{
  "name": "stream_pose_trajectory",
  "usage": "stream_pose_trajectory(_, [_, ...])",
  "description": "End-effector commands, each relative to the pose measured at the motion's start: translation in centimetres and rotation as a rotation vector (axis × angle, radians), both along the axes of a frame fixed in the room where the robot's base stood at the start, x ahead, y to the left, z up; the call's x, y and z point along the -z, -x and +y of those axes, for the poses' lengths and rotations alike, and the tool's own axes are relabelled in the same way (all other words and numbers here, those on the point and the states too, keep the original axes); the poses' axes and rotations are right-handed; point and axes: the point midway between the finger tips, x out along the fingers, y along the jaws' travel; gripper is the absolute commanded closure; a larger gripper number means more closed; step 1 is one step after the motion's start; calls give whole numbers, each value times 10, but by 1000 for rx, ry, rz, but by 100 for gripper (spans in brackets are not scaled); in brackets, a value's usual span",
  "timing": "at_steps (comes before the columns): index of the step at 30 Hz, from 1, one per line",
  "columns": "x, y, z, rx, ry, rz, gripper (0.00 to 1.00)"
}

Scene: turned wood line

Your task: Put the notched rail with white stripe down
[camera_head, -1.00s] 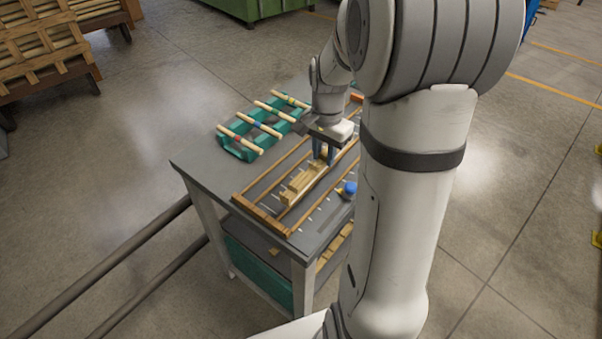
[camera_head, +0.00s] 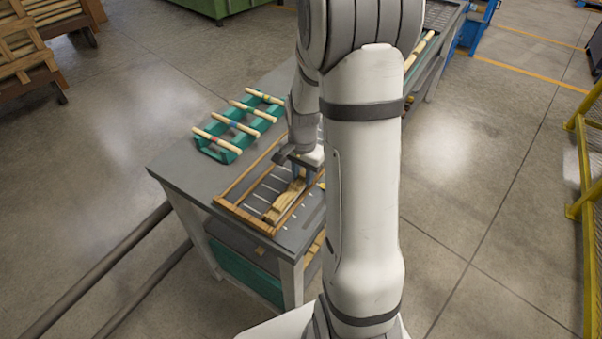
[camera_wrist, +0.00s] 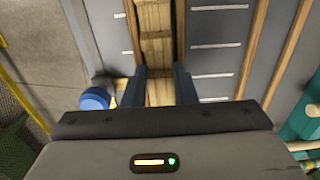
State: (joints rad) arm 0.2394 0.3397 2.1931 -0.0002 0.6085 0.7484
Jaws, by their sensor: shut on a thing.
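The notched rail (camera_head: 285,204) is a short pale wooden piece with cut notches, low over the grey bench top. It runs lengthwise between my fingers in the wrist view (camera_wrist: 157,45). My gripper (camera_head: 298,174) is shut on it near its far end, with one blue finger on each side in the wrist view (camera_wrist: 160,84). I cannot make out a white stripe on it. The rail lies close to a long strip of the wooden frame (camera_head: 238,211). I cannot tell whether it touches the bench.
A teal rack (camera_head: 222,156) with several banded dowels stands left of the frame. White marks line the bench (camera_head: 185,165). A blue round thing (camera_wrist: 95,98) sits beside my fingers in the wrist view. Yellow railing (camera_head: 580,170) stands at far right.

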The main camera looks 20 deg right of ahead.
Motion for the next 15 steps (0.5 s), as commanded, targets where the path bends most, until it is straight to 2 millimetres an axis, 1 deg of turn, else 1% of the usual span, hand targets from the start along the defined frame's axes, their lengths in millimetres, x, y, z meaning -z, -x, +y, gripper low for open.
stream_pose_trajectory(5, [4,0,0,-1,0,0,100])
stream_pose_trajectory(6, [3,0,0,-1,0,0,72])
stream_pose_trajectory(13, [2,0,0,-1,0,0,54])
stream_pose_trajectory(15, [3,0,1,-1,0,0,53])
